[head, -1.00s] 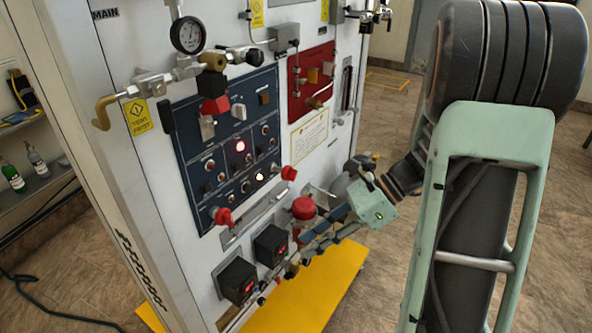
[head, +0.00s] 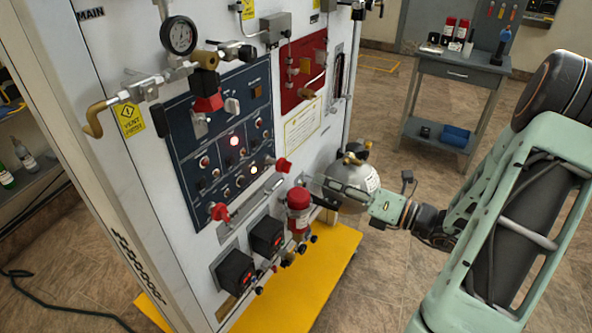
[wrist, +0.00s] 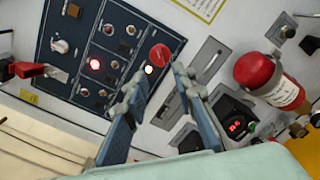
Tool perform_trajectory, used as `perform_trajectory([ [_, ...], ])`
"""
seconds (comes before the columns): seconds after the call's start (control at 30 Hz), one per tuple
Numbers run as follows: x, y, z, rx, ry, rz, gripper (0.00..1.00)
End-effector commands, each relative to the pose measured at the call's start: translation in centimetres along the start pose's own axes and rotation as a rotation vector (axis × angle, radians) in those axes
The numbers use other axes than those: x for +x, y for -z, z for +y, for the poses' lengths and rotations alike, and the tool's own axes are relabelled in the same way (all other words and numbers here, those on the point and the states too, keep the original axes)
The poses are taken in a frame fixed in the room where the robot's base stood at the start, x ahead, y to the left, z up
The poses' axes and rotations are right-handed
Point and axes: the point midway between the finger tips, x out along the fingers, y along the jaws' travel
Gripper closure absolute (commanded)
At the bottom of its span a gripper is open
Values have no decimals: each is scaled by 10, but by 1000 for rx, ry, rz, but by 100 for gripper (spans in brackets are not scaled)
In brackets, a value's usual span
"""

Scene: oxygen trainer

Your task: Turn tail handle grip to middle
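No label marks a tail handle grip, so I cannot tell which part it is. Two red handles stick out at the panel's lower edge: the right one (head: 284,165) and the left one (head: 220,211). My gripper (head: 306,187) is in front of the cabinet, right of and slightly below the right red handle. In the wrist view, my gripper (wrist: 158,77) has its two fingers apart, with nothing between them. A red handle (wrist: 160,55) shows just beyond the fingertips; contact is not visible. The left red handle is not identifiable there.
A red-capped cylinder (head: 298,200) stands close below my fingers, beside a grey tank (head: 350,184). Two black display boxes (head: 236,272) project lower left. A yellow base (head: 325,275) lies underneath. A grey cart (head: 455,95) stands back right, with open floor between.

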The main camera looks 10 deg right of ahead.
Motion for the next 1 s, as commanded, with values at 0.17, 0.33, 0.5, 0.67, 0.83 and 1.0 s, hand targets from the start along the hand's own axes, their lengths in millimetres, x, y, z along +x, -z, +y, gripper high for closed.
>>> perform_trajectory([
  [0.17, 37, 2, 1, -2, -4, 5, 76],
  [0.33, 65, 2, 1, -4, -3, 5, 76],
  [0.5, 80, 1, 0, -3, -1, 4, 76],
  [0.67, 84, 1, 0, -3, -1, 3, 76],
  [0.83, 84, 1, 0, -3, -1, 3, 76],
  [1.0, 84, 1, 0, -3, -1, 3, 93],
])
